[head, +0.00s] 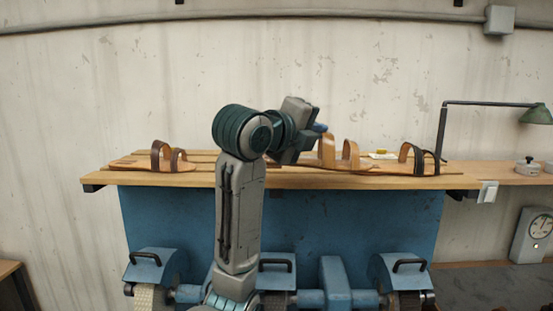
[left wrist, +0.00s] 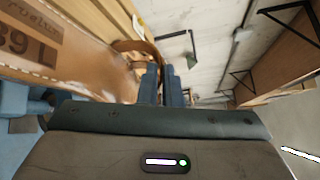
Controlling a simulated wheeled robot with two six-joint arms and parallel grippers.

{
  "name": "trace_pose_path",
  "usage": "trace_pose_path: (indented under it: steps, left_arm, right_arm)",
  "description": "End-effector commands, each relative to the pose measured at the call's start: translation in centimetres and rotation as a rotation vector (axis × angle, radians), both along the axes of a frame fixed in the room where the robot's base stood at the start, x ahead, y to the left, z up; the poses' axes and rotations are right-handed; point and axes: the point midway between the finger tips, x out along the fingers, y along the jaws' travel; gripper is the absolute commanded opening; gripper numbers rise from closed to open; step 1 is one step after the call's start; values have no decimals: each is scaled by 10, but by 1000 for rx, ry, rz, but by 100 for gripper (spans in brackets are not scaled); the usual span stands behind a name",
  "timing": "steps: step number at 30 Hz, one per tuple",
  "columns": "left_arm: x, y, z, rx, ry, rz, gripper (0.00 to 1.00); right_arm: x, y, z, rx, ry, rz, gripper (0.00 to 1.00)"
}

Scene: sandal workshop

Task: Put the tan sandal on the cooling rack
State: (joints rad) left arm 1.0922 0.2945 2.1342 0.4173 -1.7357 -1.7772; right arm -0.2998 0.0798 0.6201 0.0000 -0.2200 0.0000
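The tan sandal (head: 352,158), with light brown straps, lies on the wooden shelf right of my left gripper (head: 320,128). The left wrist view shows a leather sole (left wrist: 62,62) stamped "39 L" and a brown strap (left wrist: 126,46) just beyond the fingers (left wrist: 160,72). The fingers are close together with their tips against or just in front of the strap. I cannot tell whether the strap is between them. Slatted boards (head: 200,153) lie on the shelf; I cannot make out which are the cooling rack. My right gripper is not in view.
A sandal with dark brown straps (head: 168,158) lies at the left of the shelf (head: 150,180), another with darker straps (head: 420,160) at the right. A green lamp (head: 537,115) arches over the right end. Blue machines (head: 335,280) stand below. The plaster wall is behind.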

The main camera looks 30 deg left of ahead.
Motion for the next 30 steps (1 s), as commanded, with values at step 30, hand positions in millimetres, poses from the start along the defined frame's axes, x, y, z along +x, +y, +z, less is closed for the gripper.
trace_pose_path:
  steps: [30]
  left_arm:
    - [5, 145, -14, 3, 2, 4, 0]
  right_arm:
    - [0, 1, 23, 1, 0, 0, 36]
